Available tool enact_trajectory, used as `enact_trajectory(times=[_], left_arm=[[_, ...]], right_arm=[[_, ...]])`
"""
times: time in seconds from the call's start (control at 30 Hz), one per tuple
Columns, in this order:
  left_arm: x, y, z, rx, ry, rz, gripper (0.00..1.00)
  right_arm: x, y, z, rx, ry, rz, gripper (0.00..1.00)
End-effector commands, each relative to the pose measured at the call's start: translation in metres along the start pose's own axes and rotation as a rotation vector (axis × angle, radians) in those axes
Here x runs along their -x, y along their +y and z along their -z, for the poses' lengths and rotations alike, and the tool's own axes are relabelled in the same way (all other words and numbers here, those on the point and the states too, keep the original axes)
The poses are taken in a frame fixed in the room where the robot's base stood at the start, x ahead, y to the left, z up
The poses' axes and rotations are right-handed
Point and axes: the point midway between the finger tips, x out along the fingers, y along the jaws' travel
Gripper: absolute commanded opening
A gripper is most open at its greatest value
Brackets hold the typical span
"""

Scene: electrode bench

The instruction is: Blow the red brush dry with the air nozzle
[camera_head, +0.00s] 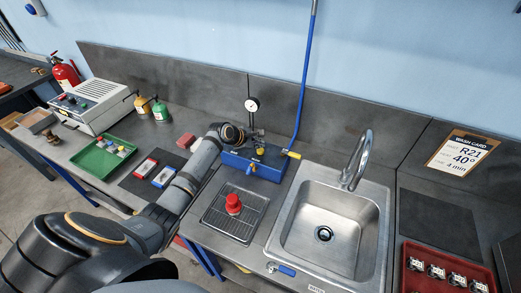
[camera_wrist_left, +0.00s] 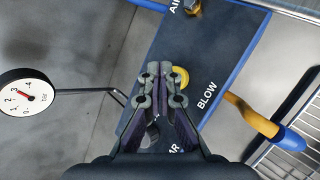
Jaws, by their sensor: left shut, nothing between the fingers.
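The red brush (camera_head: 233,203) stands on the wire rack (camera_head: 212,222) left of the sink. Behind the rack is a blue box (camera_head: 235,160); the wrist view shows its top lettered AIR and BLOW (camera_wrist_left: 222,60). A yellow tube with a blue end, which looks like the air nozzle (camera_wrist_left: 256,115), sticks out from the box toward the rack; its blue end shows in the head view (camera_head: 250,169). A yellow button (camera_wrist_left: 180,77) is on the box top. My left gripper (camera_wrist_left: 161,70) is shut and empty above the box, partly covering the button. My right gripper is out of view.
A pressure gauge (camera_wrist_left: 25,92) stands behind the box, and a blue hose (camera_head: 304,85) rises at its right. The sink (camera_head: 330,228) with its tap (camera_head: 358,160) is to the right. A green tray (camera_head: 88,160) and small parts lie left of my arm.

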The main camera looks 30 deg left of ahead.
Motion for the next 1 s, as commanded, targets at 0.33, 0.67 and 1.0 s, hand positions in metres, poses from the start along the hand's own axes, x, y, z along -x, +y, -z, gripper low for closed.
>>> enact_trajectory(times=[0.33,0.67,1.0], left_arm=[[0.020,0.015,-0.015,-0.001,-0.001,-0.001,0.00],[0.034,0.025,-0.025,-0.001,-0.001,-0.001,0.00],[0.034,0.025,-0.025,0.000,0.000,-0.001,0.00]], right_arm=[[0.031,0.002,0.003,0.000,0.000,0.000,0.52],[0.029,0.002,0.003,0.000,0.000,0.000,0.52],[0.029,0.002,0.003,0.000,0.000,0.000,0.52]])
